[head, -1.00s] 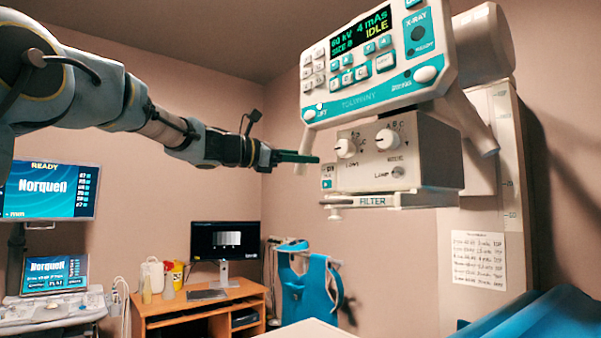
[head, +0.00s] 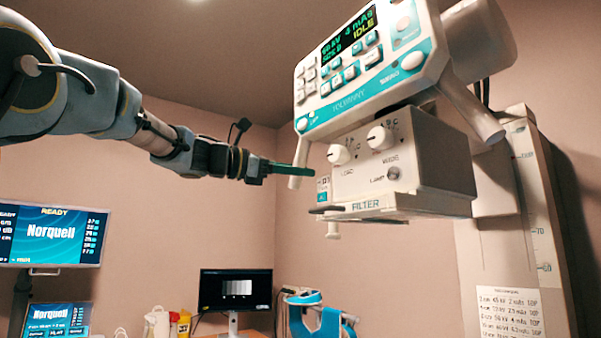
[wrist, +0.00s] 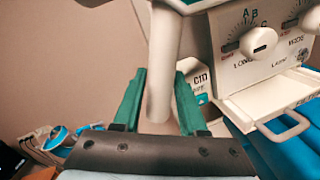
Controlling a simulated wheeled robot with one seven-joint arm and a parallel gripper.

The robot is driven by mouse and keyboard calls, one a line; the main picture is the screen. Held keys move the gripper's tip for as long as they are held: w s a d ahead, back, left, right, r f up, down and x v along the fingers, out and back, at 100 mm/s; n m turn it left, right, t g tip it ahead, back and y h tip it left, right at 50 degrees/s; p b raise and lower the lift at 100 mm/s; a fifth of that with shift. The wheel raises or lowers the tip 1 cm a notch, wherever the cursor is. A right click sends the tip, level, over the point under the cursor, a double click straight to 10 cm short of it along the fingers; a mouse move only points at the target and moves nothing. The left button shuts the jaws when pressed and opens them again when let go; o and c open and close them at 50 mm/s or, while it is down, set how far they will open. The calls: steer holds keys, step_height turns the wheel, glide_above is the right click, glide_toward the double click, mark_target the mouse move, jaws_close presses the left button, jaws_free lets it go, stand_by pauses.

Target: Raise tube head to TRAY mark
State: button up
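The white and teal tube head (head: 345,108) hangs from the column (head: 535,200) at the right in the head view. Its display reads IDLE. A pale handle post (head: 300,160) points down from its left end; a second handle is on the right. My gripper (head: 308,171) comes from the left to the left post. In the wrist view its green fingers (wrist: 161,85) stand either side of that post (wrist: 163,60), seemingly shut on it near its lower end. The column carries a scale with small numbers; I cannot read a TRAY mark.
Below the panel sits the collimator box (head: 400,160) with knobs and a FILTER slide. A paper list (head: 510,312) hangs on the column. Monitors (head: 50,232) and a desk screen (head: 235,288) stand low at left and centre. The wall behind is clear.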

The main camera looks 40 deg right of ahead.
steer(key=o, duration=0.3)
steer(key=shift+b+v, duration=2.25)
steer(key=shift+v, duration=3.15)
